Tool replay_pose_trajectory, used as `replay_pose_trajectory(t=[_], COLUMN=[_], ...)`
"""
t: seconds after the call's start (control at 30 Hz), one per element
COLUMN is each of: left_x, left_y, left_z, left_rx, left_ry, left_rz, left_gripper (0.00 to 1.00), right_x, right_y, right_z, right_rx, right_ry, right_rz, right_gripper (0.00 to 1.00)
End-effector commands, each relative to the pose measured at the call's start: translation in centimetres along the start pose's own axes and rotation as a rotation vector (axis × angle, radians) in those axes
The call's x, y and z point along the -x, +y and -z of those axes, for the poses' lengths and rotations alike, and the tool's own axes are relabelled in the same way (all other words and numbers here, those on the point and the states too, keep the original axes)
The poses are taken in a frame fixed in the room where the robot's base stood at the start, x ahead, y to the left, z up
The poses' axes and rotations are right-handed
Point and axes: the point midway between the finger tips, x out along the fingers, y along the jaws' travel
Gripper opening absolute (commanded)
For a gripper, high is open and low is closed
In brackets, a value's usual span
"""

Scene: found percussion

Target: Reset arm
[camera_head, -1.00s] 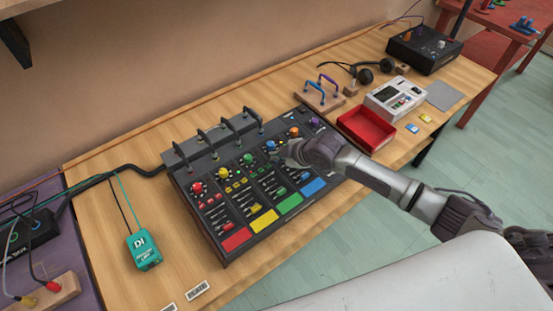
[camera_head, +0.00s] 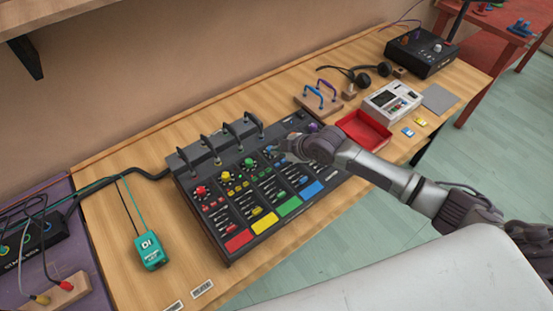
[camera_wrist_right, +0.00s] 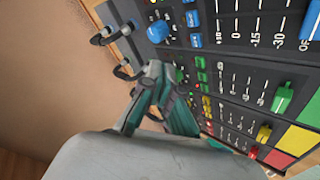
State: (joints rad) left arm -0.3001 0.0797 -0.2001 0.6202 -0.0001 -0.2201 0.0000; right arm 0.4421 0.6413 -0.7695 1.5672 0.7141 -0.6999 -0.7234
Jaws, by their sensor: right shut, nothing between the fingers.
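My right gripper (camera_head: 279,151) is shut and empty in the head view, over the far right part of a black mixer (camera_head: 219,222) with coloured knobs, faders and pads. In the right wrist view the shut fingers (camera_wrist_right: 160,80) are close to the mixer panel (camera_wrist_right: 225,65), beside its knob rows. I cannot tell whether they touch it. The gripper and forearm hide some of the mixer's blue and orange knobs. My left gripper is not in view.
A teal DI box (camera_head: 151,252) lies left of the mixer. A red tray (camera_head: 362,133), a white device (camera_head: 392,102), headphones (camera_head: 362,78) and a black box (camera_head: 422,50) stand to the right. Cables rise at the mixer's back edge. Bare wood shows left of the mixer.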

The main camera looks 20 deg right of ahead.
Motion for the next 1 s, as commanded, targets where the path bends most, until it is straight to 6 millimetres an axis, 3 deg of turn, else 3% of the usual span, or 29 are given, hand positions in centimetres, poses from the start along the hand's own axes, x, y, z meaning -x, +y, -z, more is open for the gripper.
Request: replay_pose_trajectory(t=[0.03,0.2,0.77,0.87,1.0], left_x=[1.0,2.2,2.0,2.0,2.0], left_y=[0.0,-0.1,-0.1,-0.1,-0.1], left_z=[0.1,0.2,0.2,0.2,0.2], left_rx=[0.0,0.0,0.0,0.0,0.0], left_ry=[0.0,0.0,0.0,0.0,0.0], left_rz=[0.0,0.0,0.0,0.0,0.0], left_gripper=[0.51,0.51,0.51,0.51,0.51], right_x=[0.7,1.6,1.5,1.6,3.2], right_y=[0.6,1.2,0.8,-1.4,-8.2], right_z=[0.5,1.2,1.2,2.2,5.0], right_rx=[0.0,0.0,-0.003,-0.031,-0.163], right_ry=[0.0,0.0,0.001,0.006,0.0], right_rz=[0.0,0.0,0.004,0.031,0.104], right_gripper=[0.0,0.0,0.0,0.0,0.0])
